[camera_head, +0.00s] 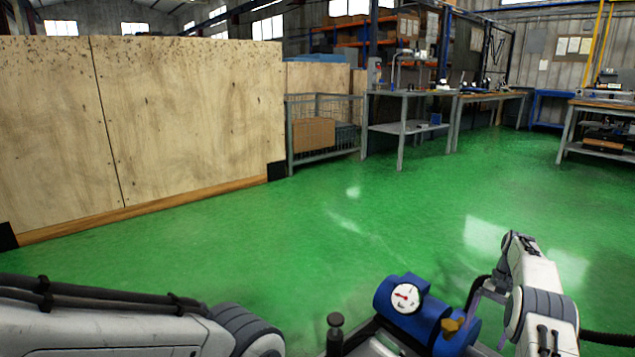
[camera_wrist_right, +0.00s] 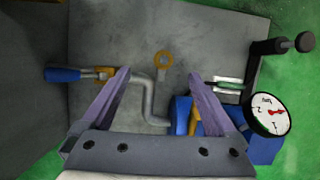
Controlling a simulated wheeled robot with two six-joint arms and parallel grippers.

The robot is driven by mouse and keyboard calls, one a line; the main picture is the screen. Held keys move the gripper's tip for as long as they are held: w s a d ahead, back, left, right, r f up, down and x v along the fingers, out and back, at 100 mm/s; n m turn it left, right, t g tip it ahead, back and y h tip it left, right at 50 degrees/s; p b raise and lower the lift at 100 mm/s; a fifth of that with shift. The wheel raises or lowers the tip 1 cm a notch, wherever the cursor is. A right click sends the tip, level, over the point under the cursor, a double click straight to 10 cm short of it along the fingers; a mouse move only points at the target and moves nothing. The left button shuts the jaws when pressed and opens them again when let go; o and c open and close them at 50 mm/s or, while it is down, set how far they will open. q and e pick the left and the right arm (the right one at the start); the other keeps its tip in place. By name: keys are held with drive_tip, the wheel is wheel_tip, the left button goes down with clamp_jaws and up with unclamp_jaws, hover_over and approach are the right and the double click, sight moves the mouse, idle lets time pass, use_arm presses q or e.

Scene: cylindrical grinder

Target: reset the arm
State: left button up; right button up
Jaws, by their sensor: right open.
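My right arm comes in at the lower right of the head view, and its gripper (camera_head: 484,292) is partly visible beside a blue unit (camera_head: 400,290) with a round white gauge (camera_head: 405,298). In the right wrist view my right gripper (camera_wrist_right: 158,74) has its two purple-grey fingers wide apart with nothing clamped between them. A bent grey rod (camera_wrist_right: 150,95) and a brass ring (camera_wrist_right: 163,62) show between and beyond the fingers. My left arm crosses the lower left of the head view; its gripper is out of the picture.
A blue-handled brass fitting (camera_wrist_right: 62,75) and a black knob (camera_wrist_right: 303,42) flank the grey plate (camera_wrist_right: 105,30). Plywood panels (camera_head: 180,120) stand at the left. A workbench (camera_head: 405,95) and wire cage (camera_head: 320,130) stand farther back. The green floor (camera_head: 400,215) between is clear.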

drive_tip(key=a+r+n+h+p, duration=0.1)
drive_tip(key=a+r+n, duration=0.2)
drive_tip(key=a+r, duration=0.6)
drive_tip(key=a+r+n+h+p, duration=0.1)
drive_tip(key=a+r+n, duration=0.3)
drive_tip(key=a, duration=1)
drive_tip(key=s+a+r+n+t, duration=0.1)
drive_tip(key=s+a+r, duration=0.4)
drive_tip(key=a, duration=0.3)
drive_tip(key=s+a+r+n+p, duration=0.1)
drive_tip(key=s+a+r+n, duration=0.1)
drive_tip(key=s+a, duration=0.35)
drive_tip(key=s+a+r+n, duration=0.2)
drive_tip(key=s, duration=0.6)
drive_tip(key=s+f+n+t+p, duration=0.15)
drive_tip(key=s+n, duration=0.35)
drive_tip(key=s, duration=1.1)
wheel_tip(320, 180, up, 37)
drive_tip(key=p, duration=3.8)
drive_tip(key=shift+d+r, duration=0.15)
drive_tip(key=shift+d, duration=0.25)
